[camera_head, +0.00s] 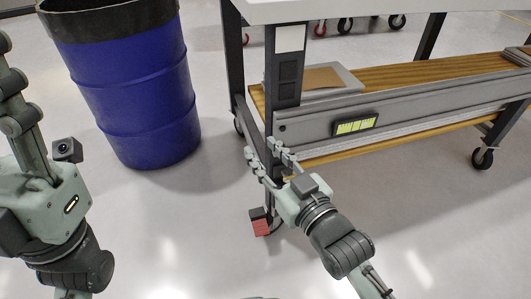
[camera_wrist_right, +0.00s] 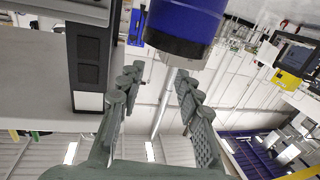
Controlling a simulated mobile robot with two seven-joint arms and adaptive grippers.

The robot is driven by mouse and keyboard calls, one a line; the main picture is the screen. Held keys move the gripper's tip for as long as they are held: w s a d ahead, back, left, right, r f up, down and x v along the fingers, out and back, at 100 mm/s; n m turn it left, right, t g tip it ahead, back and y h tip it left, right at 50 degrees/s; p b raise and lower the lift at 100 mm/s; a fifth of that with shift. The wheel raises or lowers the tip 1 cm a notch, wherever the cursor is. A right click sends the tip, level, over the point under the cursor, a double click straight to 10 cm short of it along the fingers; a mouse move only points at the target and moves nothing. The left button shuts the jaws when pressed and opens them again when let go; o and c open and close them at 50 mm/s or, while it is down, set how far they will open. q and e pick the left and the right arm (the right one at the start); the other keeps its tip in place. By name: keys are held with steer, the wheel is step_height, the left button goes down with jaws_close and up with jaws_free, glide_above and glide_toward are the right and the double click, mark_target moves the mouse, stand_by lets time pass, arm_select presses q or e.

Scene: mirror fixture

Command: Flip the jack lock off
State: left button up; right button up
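A small red pedal, apparently the jack lock (camera_head: 260,224), sits low at the foot of the cart's near corner post, close to a caster. Its exact tilt is too small to tell. My right gripper (camera_head: 260,147) is in front of the post, above the red pedal and apart from it. In the right wrist view my right gripper (camera_wrist_right: 158,70) has its fingers spread with nothing held between them; the pedal does not show there. My left gripper (camera_head: 8,75) is at the left edge, partly cut off, far from the pedal.
A wheeled cart has a wooden lower shelf (camera_head: 400,76) and a grey rail (camera_head: 300,127) with a lit display (camera_head: 355,126). A tray (camera_head: 345,78) lies on the shelf. A blue drum (camera_head: 135,85) stands left of the cart. Floor between them is clear.

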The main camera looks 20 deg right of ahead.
steer(key=shift+o, duration=1)
steer(key=shift+f, duration=0.2)
steer(key=o, duration=0.7)
steer(key=shift+h, duration=0.3)
steer(key=d+f+b, duration=0.1)
steer(key=f+b, duration=0.1)
steer(key=f, duration=0.2)
steer(key=w+d+f+b, duration=0.1)
steer(key=f+b, duration=0.1)
steer(key=f, duration=0.3)
steer(key=w+d+f+b, duration=0.1)
steer(key=f+b, duration=0.2)
steer(key=f, duration=0.2)
steer(key=shift+w+d, duration=0.15)
steer(key=shift+d, duration=0.25)
steer(key=shift+o, duration=1.2)
steer(key=w+d+f+m+h+b, duration=0.1)
steer(key=d+f+h+b, duration=0.2)
steer(key=d+f, duration=0.5)
steer(key=shift+w+f+m+t+b, duration=0.2)
steer(key=shift+f+m+t+b, duration=0.2)
steer(key=shift+f, duration=0.55)
steer(key=shift+w+d+f+b, duration=0.15)
steer(key=shift+w+b, duration=0.2)
steer(key=shift+w, duration=1.6)
steer(key=shift+w+d+b, duration=0.1)
steer(key=shift+w+b, duration=0.25)
steer(key=shift+w, duration=1.55)
